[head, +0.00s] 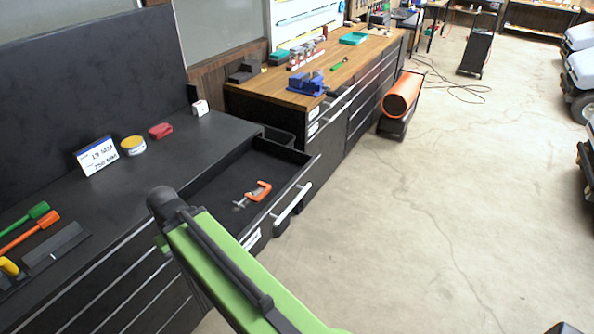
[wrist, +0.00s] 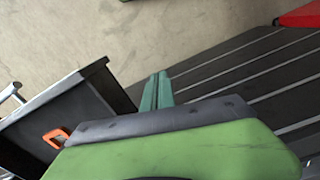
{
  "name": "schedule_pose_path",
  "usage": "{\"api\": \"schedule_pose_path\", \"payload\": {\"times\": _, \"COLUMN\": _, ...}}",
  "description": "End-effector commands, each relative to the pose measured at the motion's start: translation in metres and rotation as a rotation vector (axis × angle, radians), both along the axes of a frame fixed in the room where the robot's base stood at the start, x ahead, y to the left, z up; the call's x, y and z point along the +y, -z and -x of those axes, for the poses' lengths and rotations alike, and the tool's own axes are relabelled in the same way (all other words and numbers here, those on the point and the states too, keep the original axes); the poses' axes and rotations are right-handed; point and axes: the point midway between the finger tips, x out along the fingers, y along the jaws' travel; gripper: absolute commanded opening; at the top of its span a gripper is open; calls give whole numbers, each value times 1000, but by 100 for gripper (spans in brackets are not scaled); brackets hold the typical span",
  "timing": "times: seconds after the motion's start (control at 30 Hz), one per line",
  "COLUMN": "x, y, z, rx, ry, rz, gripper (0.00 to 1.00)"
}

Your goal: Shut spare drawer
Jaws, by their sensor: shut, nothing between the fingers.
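The spare drawer (head: 308,172) stands pulled out of the dark cabinet in the head view, with an orange clamp (head: 258,191) lying inside. Its bar handle (head: 293,204) is on the front face, towards the open floor. In the wrist view the open drawer (wrist: 92,82) is at the left, with part of the orange clamp (wrist: 55,137) showing. My gripper (wrist: 157,90) is shut and empty, to the right of the drawer in that view and apart from its front. In the head view my green arm hides part of the cabinet, and the fingertips are hidden.
The dark worktop (head: 90,205) holds a sign card (head: 97,157), a yellow tin (head: 133,145), a red item (head: 160,130) and several tools. Beyond it is a wooden bench (head: 300,95) with a blue vise (head: 307,84). An orange heater (head: 402,95) stands on the floor.

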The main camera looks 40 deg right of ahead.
Motion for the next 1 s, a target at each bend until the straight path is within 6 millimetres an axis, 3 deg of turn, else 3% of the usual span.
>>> {"api": "schedule_pose_path", "payload": {"times": 0.37, "x": 1, "y": 0, "z": -2, "rx": -11, "ry": -4, "rz": -6, "gripper": 0}}
{"api": "schedule_pose_path", "payload": {"times": 0.47, "x": 7, "y": -3, "z": -22, "rx": -91, "ry": -2, "rz": -65, "gripper": 0}}
{"api": "schedule_pose_path", "payload": {"times": 0.53, "x": -11, "y": -12, "z": -41, "rx": -175, "ry": 51, "rz": -129, "gripper": 0}}
{"api": "schedule_pose_path", "payload": {"times": 0.57, "x": -24, "y": -17, "z": -48, "rx": -208, "ry": 82, "rz": -152, "gripper": 0}}
{"api": "schedule_pose_path", "payload": {"times": 0.67, "x": -90, "y": -34, "z": -62, "rx": -314, "ry": 222, "rz": -209, "gripper": 0}}
{"api": "schedule_pose_path", "payload": {"times": 0.73, "x": -149, "y": -48, "z": -62, "rx": -383, "ry": 336, "rz": -231, "gripper": 0}}
{"api": "schedule_pose_path", "payload": {"times": 0.8, "x": -211, "y": -60, "z": -52, "rx": -445, "ry": 454, "rz": -240, "gripper": 0}}
{"api": "schedule_pose_path", "payload": {"times": 0.9, "x": -287, "y": -73, "z": -28, "rx": -511, "ry": 598, "rz": -239, "gripper": 0}}
{"api": "schedule_pose_path", "payload": {"times": 1.0, "x": -343, "y": -82, "z": -1, "rx": -553, "ry": 703, "rz": -229, "gripper": 0}}
